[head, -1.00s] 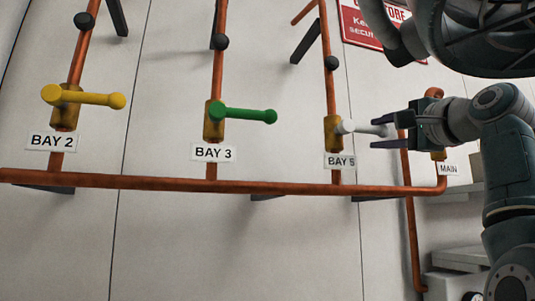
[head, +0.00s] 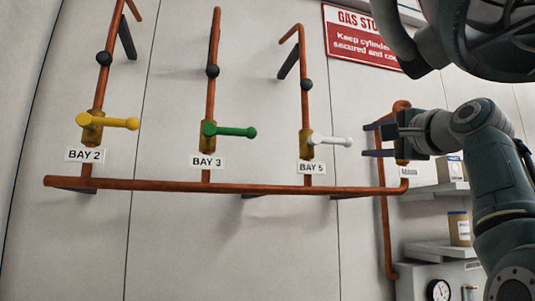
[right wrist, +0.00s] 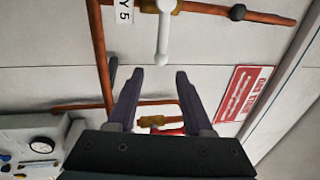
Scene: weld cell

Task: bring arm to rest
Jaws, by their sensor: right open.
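My right gripper (head: 370,140) is open and empty. Its fingers point left, to the right of the white BAY 5 handle (head: 331,141), with a clear gap between them. In the right wrist view, the two fingertips (right wrist: 158,74) stand apart with nothing between them, and the white handle (right wrist: 163,38) lies beyond them. The yellow BAY 2 handle (head: 118,123) and green BAY 3 handle (head: 234,131) also point right. The MAIN valve is mostly hidden behind my gripper in the head view; its brass body (right wrist: 152,121) shows in the wrist view. My left gripper is not in view.
A copper pipe (head: 240,189) runs along the wall below the valves. A red gas sign (head: 362,38) hangs above. Shelves with containers (head: 459,228) and a gauge (head: 438,290) are at lower right. The space before the wall at lower left is clear.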

